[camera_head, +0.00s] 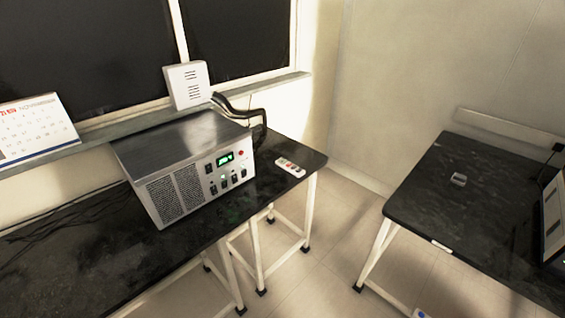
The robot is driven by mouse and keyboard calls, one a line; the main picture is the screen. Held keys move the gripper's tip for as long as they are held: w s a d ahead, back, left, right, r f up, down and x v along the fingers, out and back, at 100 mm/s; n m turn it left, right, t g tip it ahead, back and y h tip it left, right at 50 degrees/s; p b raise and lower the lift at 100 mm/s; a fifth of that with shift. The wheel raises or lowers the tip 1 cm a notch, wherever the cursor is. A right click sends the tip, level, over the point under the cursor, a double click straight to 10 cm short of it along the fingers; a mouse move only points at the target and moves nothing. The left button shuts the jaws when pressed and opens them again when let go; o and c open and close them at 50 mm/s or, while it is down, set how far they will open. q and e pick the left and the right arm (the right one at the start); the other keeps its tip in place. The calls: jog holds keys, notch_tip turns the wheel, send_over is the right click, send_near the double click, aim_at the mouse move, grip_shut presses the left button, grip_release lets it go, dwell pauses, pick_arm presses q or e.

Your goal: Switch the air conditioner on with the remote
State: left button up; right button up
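A white remote (290,167) with a few coloured buttons, one of them red, lies flat on the right end of the black table under the window. It is to the right of a grey metal box. No air conditioner can be made out for certain in this view. Neither of my grippers is in view.
The grey metal box (190,160) with a green display stands on the black table (95,262). Floor (320,250) shows between the tables.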

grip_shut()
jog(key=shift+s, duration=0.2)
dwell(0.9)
